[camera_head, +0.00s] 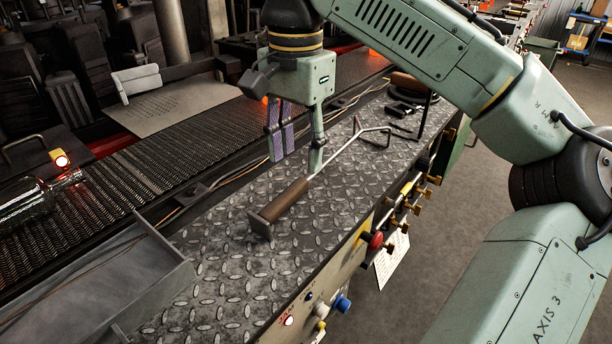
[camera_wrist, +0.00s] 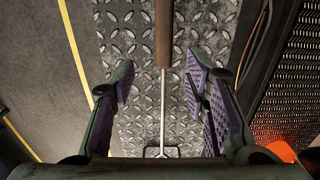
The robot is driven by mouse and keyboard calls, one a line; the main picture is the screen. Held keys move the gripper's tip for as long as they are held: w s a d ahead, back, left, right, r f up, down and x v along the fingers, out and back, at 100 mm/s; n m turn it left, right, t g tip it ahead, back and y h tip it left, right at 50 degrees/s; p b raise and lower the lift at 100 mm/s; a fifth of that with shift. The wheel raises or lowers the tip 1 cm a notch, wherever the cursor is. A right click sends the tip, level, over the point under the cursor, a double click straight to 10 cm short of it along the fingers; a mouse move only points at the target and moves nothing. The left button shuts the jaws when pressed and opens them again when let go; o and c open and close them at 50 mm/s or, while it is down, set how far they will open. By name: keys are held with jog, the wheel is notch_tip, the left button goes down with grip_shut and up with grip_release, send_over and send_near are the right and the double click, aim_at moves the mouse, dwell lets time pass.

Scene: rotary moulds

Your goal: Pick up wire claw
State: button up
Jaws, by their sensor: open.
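The wire claw lies on the diamond-plate bench top. Its brown handle (camera_head: 282,206) has a flat dark end toward the front left, and its thin metal rod (camera_head: 345,149) runs back right to a bent wire end. My gripper (camera_head: 298,160) is open above the tool, near where the handle meets the rod. In the wrist view, the rod (camera_wrist: 163,108) runs between the open purple-padded fingers of my gripper (camera_wrist: 162,95), with the brown handle (camera_wrist: 163,35) beyond. The wire end shows near the bottom of that view, partly cut off by my gripper body.
The diamond-plate bench (camera_head: 235,285) has free room around the handle. A dark tool with a brown grip (camera_head: 408,83) lies farther back. A conveyor (camera_head: 140,160) runs along the left. A grey metal tray (camera_head: 120,275) is at the front left. Knobs and a red button (camera_head: 376,241) line the bench's front side.

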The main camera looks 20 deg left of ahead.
aim_at(294, 187)
notch_tip(294, 187, down, 3)
jog(key=shift+s+f, duration=0.1)
jog(key=shift+a+f+p, duration=0.15)
jog(key=shift+f, duration=1.2)
jog(key=shift+a+f+p, duration=0.15)
jog(key=shift+f, duration=1.15)
jog(key=shift+c, duration=0.4)
grip_shut()
